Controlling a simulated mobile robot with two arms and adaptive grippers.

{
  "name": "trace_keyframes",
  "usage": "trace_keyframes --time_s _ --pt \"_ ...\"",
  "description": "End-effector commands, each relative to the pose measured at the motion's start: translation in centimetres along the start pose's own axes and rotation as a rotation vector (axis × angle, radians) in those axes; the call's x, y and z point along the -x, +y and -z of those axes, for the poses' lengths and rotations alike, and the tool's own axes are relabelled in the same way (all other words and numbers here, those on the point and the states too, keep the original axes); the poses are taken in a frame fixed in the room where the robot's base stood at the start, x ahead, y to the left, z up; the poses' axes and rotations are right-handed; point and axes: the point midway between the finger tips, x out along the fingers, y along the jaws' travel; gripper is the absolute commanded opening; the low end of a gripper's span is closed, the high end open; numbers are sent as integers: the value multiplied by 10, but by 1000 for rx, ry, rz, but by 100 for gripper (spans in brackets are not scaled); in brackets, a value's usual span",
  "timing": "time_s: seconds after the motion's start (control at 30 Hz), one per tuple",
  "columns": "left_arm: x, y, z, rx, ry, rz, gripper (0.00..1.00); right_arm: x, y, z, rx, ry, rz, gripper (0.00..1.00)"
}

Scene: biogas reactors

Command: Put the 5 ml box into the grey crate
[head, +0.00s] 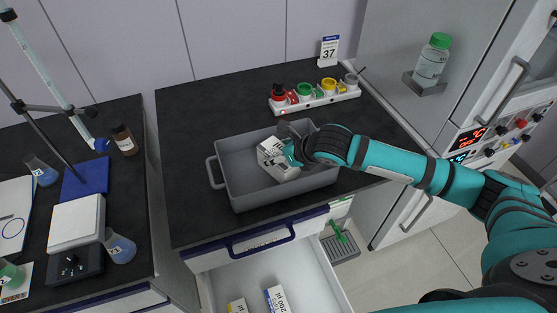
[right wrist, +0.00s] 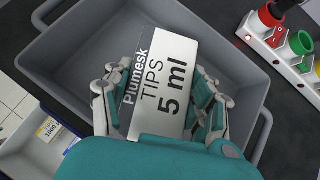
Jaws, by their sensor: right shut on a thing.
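The 5 ml box (right wrist: 162,85), white and grey with "Plumesk TIPS 5 ml" on it, is between the fingers of my right gripper (right wrist: 160,105). In the head view the box (head: 272,158) is tilted, over the inside of the grey crate (head: 243,201). My right gripper (head: 292,153) is shut on it from the right side. I cannot tell whether the box touches the crate's floor. The crate also shows around the box in the right wrist view (right wrist: 75,65). My left gripper is not in view.
Below, an open drawer (head: 290,265) holds a 200 µl box (head: 277,299) and a yellow-labelled box (head: 238,306). The counter left of the crate is clear.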

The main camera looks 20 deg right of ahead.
Motion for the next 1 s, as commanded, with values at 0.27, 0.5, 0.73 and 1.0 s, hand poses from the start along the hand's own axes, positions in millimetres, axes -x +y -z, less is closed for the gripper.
trace_keyframes --time_s 0.27,0.5,0.73,1.0 --pt "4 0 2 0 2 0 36 -22 0 23 -1 0 -1 20" --pt "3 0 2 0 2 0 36 -23 0 23 0 0 0 20" --pt "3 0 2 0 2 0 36 -24 0 25 0 0 0 77" --pt "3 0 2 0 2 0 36 -24 0 24 0 1 0 81"
